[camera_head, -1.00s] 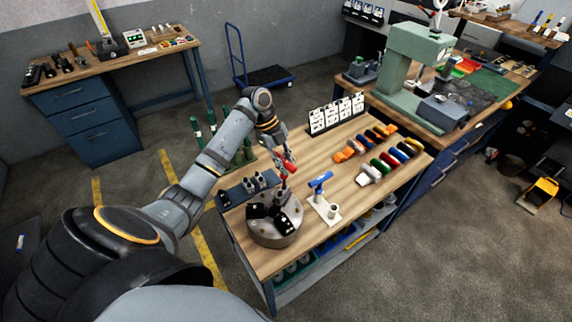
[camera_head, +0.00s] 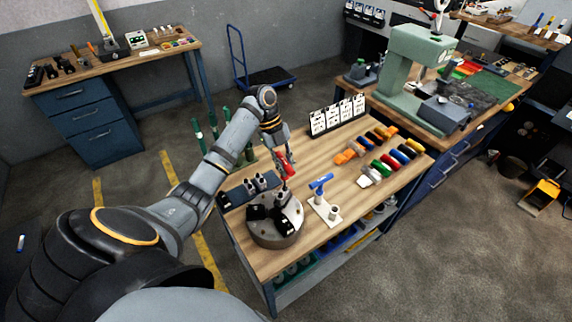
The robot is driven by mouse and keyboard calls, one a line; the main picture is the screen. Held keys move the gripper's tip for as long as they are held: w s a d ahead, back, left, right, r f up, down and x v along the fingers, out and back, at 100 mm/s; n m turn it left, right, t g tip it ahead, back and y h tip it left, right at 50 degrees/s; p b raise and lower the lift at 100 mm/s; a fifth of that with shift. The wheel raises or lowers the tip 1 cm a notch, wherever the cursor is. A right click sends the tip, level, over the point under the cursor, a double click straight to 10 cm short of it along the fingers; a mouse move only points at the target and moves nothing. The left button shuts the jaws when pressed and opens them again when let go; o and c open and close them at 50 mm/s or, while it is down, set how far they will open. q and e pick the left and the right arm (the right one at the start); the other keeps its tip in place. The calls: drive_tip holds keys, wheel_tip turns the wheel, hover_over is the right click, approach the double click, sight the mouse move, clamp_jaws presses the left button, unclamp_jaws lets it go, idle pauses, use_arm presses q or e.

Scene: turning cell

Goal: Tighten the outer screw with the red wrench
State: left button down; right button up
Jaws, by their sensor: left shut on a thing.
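My left gripper (camera_head: 281,151) is shut on the red wrench (camera_head: 287,167) above the back right of the round grey chuck (camera_head: 279,238). The wrench points down toward the chuck's rim. I cannot tell whether its tip sits in the outer screw, as the screw is too small and partly hidden. The chuck lies on the wooden table (camera_head: 330,160) and carries black jaw blocks (camera_head: 268,214) on its top face. My right gripper is not in view.
A blue T-handled tool (camera_head: 321,183) stands in a white holder (camera_head: 326,208) right of the chuck. A dark block with metal parts (camera_head: 236,195) lies left behind it. Several coloured handles (camera_head: 388,160) and a card rack (camera_head: 337,115) stand farther back. The table's middle is clear.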

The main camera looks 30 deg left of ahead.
use_arm(q)
drive_tip(key=shift+n+p, duration=0.5)
drive_tip(key=shift+a+r+p, duration=0.1)
drive_tip(key=shift+r+p, duration=0.9)
drive_tip(key=shift+r, duration=1.5)
